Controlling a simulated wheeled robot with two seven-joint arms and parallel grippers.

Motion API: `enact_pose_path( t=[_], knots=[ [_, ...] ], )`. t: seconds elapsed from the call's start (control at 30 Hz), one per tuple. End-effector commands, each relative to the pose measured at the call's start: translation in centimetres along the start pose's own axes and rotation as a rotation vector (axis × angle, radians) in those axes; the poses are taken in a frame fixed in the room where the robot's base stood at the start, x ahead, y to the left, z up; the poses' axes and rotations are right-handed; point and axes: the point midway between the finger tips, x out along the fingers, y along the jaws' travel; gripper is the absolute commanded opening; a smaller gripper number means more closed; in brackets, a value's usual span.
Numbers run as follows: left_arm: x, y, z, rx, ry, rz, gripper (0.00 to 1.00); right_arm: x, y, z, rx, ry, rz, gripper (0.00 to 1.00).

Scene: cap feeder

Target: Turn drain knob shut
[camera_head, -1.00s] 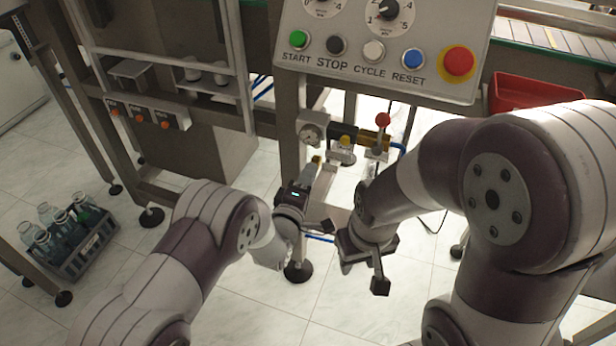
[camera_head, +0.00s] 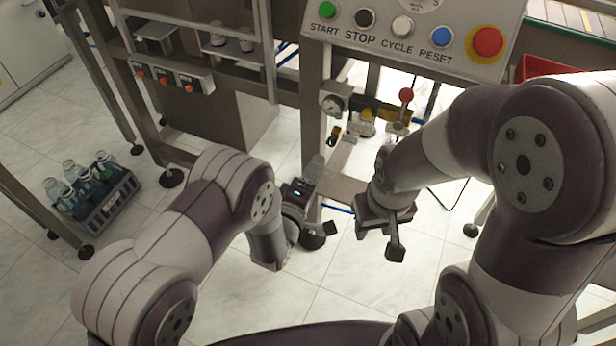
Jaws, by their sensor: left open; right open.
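An air-supply assembly is fixed to the machine frame below the control panel. It has a round gauge (camera_head: 332,104), a yellow-and-black block (camera_head: 366,108) and a red ball-topped lever (camera_head: 406,95). My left gripper (camera_head: 324,200) is open and empty, below and apart from that part. My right gripper (camera_head: 378,234) is open and empty, lower right of it, below the lever.
The control panel (camera_head: 420,30) with several buttons overhangs the assembly. A steel post (camera_head: 313,110) stands just left of the gauge. A crate of bottles (camera_head: 95,205) sits on the floor at left. A red bin (camera_head: 550,67) is partly hidden at right. The floor in front is clear.

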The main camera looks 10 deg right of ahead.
Motion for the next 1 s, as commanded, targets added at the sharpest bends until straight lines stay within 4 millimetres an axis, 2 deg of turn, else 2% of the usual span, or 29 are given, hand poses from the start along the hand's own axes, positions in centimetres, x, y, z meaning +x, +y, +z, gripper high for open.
enact_pose_path(
  t=[0.1,0.27,0.87,0.93,0.97,1.0],
  knots=[
    [-2.6,0.2,0.0,0.0,-0.001,-0.002,0.52,-0.8,0.0,-0.1,0.0,0.0,0.0,0.43],
    [-4.5,0.0,0.0,0.0,0.0,0.0,0.52,-0.9,0.0,-0.1,0.0,0.0,0.0,0.43],
    [-4.7,-0.3,0.0,0.04,-0.001,-0.01,0.52,-0.9,0.0,-0.1,0.0,0.0,0.0,0.43],
    [-5.0,-2.8,0.4,0.159,-0.029,-0.13,0.52,-0.9,0.0,-0.1,0.0,0.0,0.0,0.43],
    [-5.6,-4.6,0.6,0.226,-0.057,-0.218,0.52,-0.9,0.0,-0.1,0.0,0.0,0.0,0.43],
    [-6.9,-7.2,1.0,0.332,-0.117,-0.362,0.52,-0.9,0.0,-0.1,0.0,0.0,0.0,0.43]
  ],
)
